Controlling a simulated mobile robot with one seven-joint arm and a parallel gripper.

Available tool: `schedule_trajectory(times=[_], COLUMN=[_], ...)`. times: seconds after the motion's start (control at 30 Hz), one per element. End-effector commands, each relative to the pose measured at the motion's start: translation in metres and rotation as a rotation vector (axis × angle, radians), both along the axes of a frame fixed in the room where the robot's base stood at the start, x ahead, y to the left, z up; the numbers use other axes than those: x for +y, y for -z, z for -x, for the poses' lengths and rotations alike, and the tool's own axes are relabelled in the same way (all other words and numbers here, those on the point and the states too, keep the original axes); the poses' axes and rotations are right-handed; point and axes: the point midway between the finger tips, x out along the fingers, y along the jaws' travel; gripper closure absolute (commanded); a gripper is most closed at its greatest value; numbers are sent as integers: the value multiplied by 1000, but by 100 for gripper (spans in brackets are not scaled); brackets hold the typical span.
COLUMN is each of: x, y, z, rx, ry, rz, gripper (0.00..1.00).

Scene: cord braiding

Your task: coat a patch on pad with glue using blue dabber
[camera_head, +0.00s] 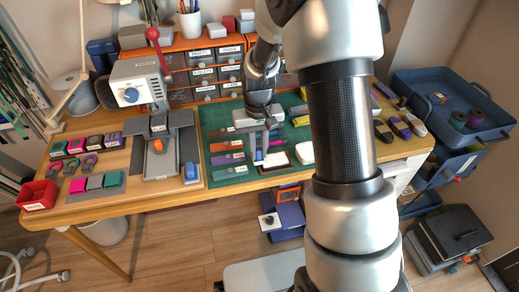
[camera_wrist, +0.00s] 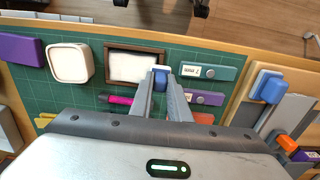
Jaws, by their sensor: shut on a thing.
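My gripper (camera_head: 261,158) is shut on the blue dabber (camera_head: 258,155), above the green cutting mat. In the wrist view my gripper (camera_wrist: 165,98) shows the dabber's blue end (camera_wrist: 160,76) between its fingertips. The pad (camera_wrist: 132,68) is white in a brown frame and lies on the mat. The dabber overlaps the frame's lower right corner in that view; I cannot tell whether it touches. In the head view the pad (camera_head: 277,160) is just right of the fingers and partly hidden. I cannot make out glue on it.
A white rounded box (camera_wrist: 68,63) lies beside the pad. Teal (camera_wrist: 208,72) and purple (camera_wrist: 205,98) labelled strips lie on its other side. A blue block (camera_wrist: 270,86) stands on a pale base farther right. Labelled drawers (camera_head: 203,75) line the back of the bench.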

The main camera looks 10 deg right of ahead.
Motion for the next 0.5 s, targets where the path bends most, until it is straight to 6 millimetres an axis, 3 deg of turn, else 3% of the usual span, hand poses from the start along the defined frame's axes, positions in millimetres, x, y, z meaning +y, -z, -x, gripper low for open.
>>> schedule_trajectory(times=[0.03,0.5], x=[-1,-1], y=[-20,-59], z=[-2,-5], rx=[-8,-5], ry=[1,2], rz=[0,0], gripper=[100,100])
